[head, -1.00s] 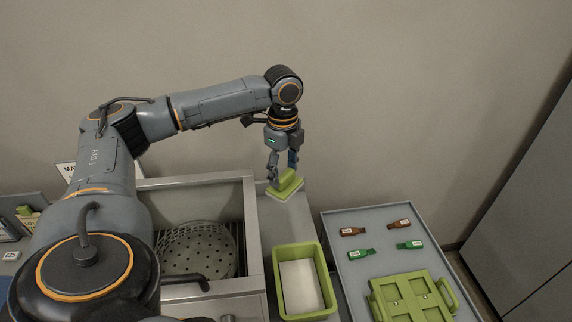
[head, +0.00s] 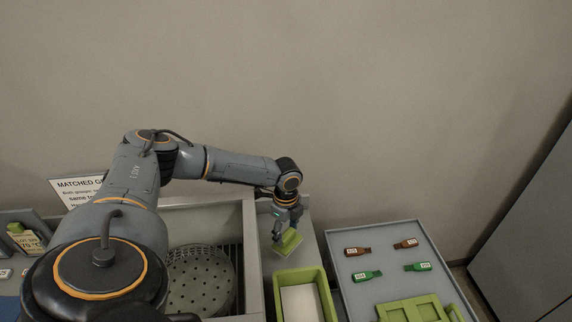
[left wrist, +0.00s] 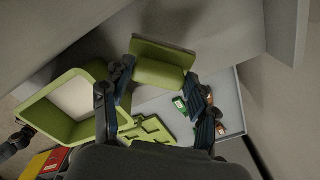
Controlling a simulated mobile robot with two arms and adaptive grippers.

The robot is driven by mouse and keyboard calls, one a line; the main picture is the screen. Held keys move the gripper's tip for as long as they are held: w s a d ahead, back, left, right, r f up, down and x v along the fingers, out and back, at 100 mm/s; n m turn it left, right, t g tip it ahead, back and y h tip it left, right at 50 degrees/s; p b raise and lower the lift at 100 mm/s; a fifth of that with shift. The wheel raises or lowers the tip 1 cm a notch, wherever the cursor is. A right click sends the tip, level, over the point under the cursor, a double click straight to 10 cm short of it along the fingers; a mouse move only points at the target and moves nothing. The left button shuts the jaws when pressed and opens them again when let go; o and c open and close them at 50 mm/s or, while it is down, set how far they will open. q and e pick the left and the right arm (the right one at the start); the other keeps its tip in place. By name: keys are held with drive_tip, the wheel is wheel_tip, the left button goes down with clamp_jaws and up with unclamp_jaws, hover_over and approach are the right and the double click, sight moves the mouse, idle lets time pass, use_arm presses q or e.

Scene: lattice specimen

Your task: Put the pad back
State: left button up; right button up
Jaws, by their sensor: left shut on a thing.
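A green pad (head: 290,243) with a raised grip block is held in my left gripper (head: 285,228), just beyond the green open bin in the head view. The pad hangs tilted. In the left wrist view the pad (left wrist: 162,68) sits between the two fingers of my left gripper (left wrist: 158,92), which are shut on it. The green bin (head: 277,302) has a pale inside bottom, and it shows at the left of the left wrist view (left wrist: 42,108).
A grey tray (head: 385,236) at the right holds two brown bottles (head: 358,252), two green bottles (head: 367,276) and a green divided frame (head: 412,310). A perforated round basket (head: 200,278) sits in the metal basin left of the bin. A sign (head: 78,190) stands at the left.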

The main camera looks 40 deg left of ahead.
sight(286, 243)
use_arm(q)
wheel_tip(286, 243, down, 2)
wheel_tip(286, 243, down, 4)
drive_tip(key=shift+r+p, duration=0.1)
drive_tip(key=shift+p, duration=0.45)
use_arm(e)
drive_tip(key=shift+w+a+r, duration=0.25)
drive_tip(key=shift+a+r, duration=0.25)
drive_tip(key=shift+r, duration=0.15)
use_arm(q)
drive_tip(key=shift+f, duration=0.25)
drive_tip(key=shift+f, duration=0.15)
drive_tip(key=o, duration=1)
drive_tip(key=shift+o, duration=0.5)
use_arm(e)
drive_tip(key=shift+d+f, duration=0.1)
drive_tip(key=shift+d, duration=0.2)
